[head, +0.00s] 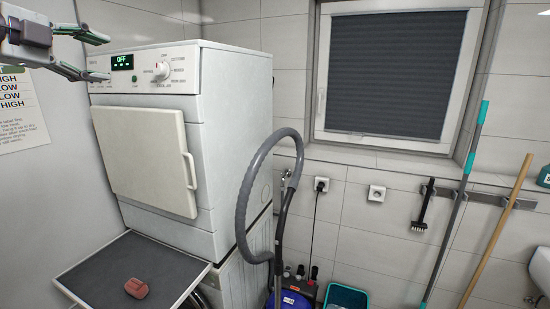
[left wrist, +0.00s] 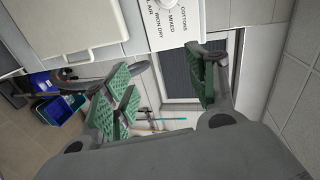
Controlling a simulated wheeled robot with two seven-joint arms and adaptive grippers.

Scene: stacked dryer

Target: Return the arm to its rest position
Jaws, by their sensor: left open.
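My left gripper (head: 96,57) shows at the upper left of the head view, in front of the wall and near the dryer's top left corner. It is open and empty. In the left wrist view its green-padded fingers (left wrist: 165,88) stand apart with nothing between them. The dryer (head: 228,90) stands to its right with its door (head: 148,160) closed. The panel display reads OFF, and the dial (head: 162,70) shows beside it. My right gripper is in neither view.
A dark pull-out shelf (head: 110,268) below the dryer door holds a small red object (head: 137,288). A grey hose (head: 243,205) arches beside the dryer. Poles (head: 468,165) lean at the right.

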